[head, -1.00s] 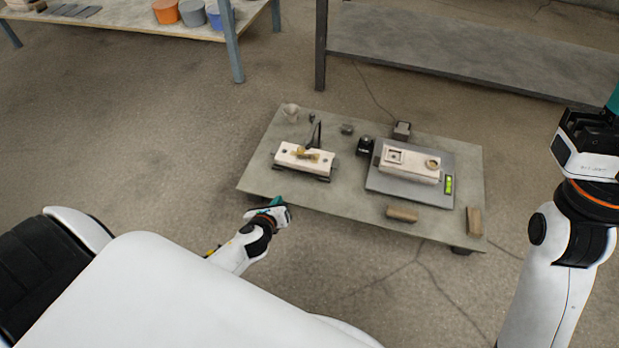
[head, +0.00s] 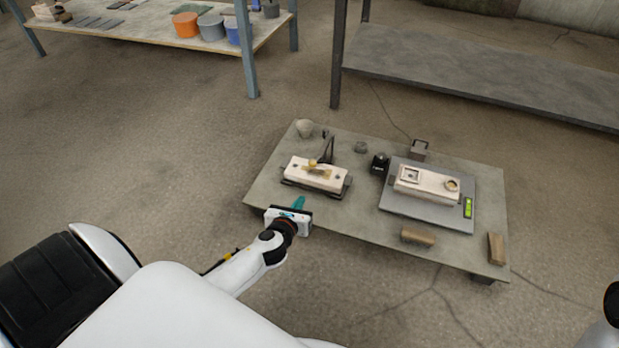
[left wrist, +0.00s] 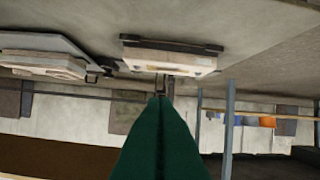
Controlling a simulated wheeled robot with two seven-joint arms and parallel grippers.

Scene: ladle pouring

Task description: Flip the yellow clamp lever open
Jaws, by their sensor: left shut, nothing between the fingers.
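The yellow clamp lever (head: 315,168) lies on top of a pale rectangular block (head: 330,180), at the left of the low table. A dark upright rod (head: 328,148) stands just behind it. My left gripper (head: 298,203) is at the table's front left edge, in front of the block and apart from it. Its teal fingers are shut and empty. In the left wrist view, the shut fingers (left wrist: 161,98) point towards the pale block (left wrist: 165,60), which appears upside down; the lever is not clear there. My right gripper is out of view.
A second pale block (head: 428,184) sits on a grey plate (head: 400,207) at the table's right. A black item (head: 379,164) stands between the blocks. Two wooden pieces (head: 418,236) (head: 496,249) lie near the front right. A small cup (head: 304,128) stands at the back left.

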